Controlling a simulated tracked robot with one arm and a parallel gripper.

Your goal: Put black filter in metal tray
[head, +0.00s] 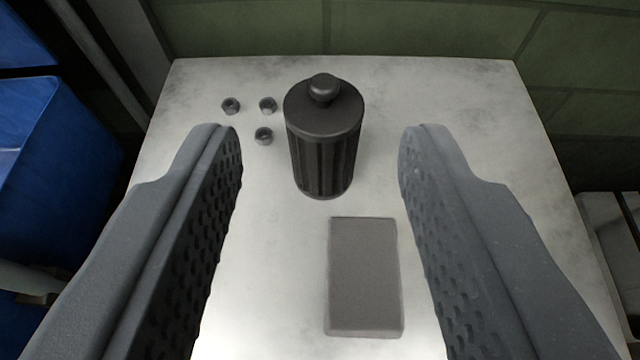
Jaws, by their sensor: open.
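The black filter (324,140) is a dark ribbed cylinder with a round knob on its lid. It stands upright on a pale table, a little left of the picture's middle. My gripper (320,145) is open, with one grey textured finger on each side of the picture. The filter shows between the fingertips, with a gap on both sides, and neither finger visibly touches it. How far it stands beyond the fingertips is hard to tell. No metal tray can be made out in this view.
A flat grey-brown block (364,277) lies on the table (450,95) between my fingers, nearer than the filter. Several small hex nuts (264,136) lie left of the filter. Blue bins (55,165) stand at the left. A green wall (420,28) rises behind the table.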

